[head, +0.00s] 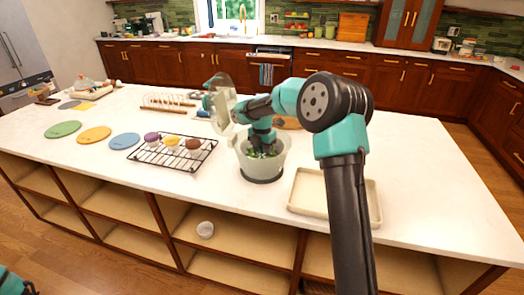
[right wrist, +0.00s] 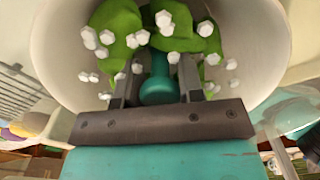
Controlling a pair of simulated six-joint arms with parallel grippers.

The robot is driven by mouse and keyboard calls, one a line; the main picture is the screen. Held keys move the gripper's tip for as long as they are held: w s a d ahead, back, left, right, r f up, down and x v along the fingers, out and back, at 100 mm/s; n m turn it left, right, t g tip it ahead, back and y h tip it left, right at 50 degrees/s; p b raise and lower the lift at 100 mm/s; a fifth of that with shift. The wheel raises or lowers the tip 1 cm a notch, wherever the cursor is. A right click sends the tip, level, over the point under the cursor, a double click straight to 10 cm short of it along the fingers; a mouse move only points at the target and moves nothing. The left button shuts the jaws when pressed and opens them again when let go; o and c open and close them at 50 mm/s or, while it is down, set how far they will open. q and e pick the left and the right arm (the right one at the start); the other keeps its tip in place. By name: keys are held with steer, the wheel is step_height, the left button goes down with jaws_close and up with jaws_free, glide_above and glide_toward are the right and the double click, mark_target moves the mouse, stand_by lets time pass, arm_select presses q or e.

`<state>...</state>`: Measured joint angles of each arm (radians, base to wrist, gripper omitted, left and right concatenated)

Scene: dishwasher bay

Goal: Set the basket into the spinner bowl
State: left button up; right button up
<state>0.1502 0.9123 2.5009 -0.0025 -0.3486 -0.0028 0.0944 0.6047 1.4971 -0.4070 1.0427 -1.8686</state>
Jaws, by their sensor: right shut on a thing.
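The spinner bowl (head: 275,168), pale with a dark base, stands upright near the counter's front edge in the head view. My right gripper (head: 262,148) reaches down into it from above. In the right wrist view my right gripper (right wrist: 158,88) is shut on an upright teal post (right wrist: 160,70), with green leaves (right wrist: 118,25) and small white pieces around it. A cream wall (right wrist: 262,40) surrounds the leaves. The post appears to be the basket's; the basket is mostly hidden, and I cannot tell whether it rests on the bowl's floor. My left gripper is out of view.
A beige tray (head: 308,188) sits just right of the bowl. A black wire rack (head: 180,163) with cupcakes is to the left. A translucent piece with teal parts (head: 219,98) stands behind the bowl. Colored discs (head: 94,134) lie farther left.

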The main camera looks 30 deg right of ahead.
steer(key=shift+f, duration=0.4)
stand_by(0.4)
steer(key=o, duration=1.1)
steer(key=shift+c, duration=0.2)
steer(key=shift+o, duration=0.5)
steer(key=o, duration=0.4)
steer(key=shift+r, duration=2.95)
